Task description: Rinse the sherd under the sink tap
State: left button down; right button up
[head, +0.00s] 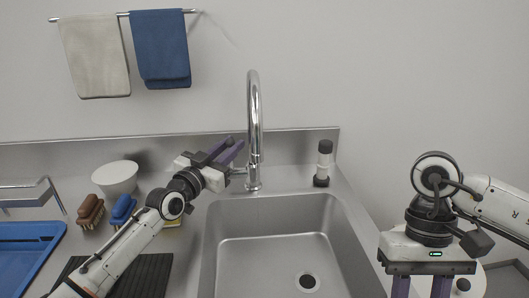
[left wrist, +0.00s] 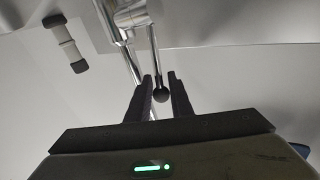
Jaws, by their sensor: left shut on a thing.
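The chrome sink tap (head: 254,120) stands behind the steel sink (head: 280,262), its spout curving over the basin. My left gripper (head: 233,146) is beside the tap on its left. In the left wrist view its dark fingers (left wrist: 158,84) are closed around the tap's lever, whose black ball knob (left wrist: 160,95) shows between them. My right gripper (head: 421,288) points down to the right of the sink. Its fingers stand apart, but their tips are cut off by the bottom edge. No sherd is visible in either view. No water shows in the basin.
A black-and-white cylinder (head: 323,163) stands right of the tap. Left of the sink are a brown brush (head: 90,210), a blue brush (head: 122,210), a white bowl (head: 116,178), a black ribbed mat (head: 150,272) and a blue tray (head: 28,250). Towels (head: 160,50) hang above.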

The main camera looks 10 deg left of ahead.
pick_arm(q)
jog(key=shift+s, duration=0.1)
pick_arm(e)
jog(key=shift+f, duration=0.25)
pick_arm(q)
jog(key=c, duration=1.9)
grip_release()
jog(key=shift+o, duration=0.2)
notch_tip(320, 180, up, 10)
jog(key=shift+p, duration=0.75)
pick_arm(e)
jog(key=shift+r, duration=0.65)
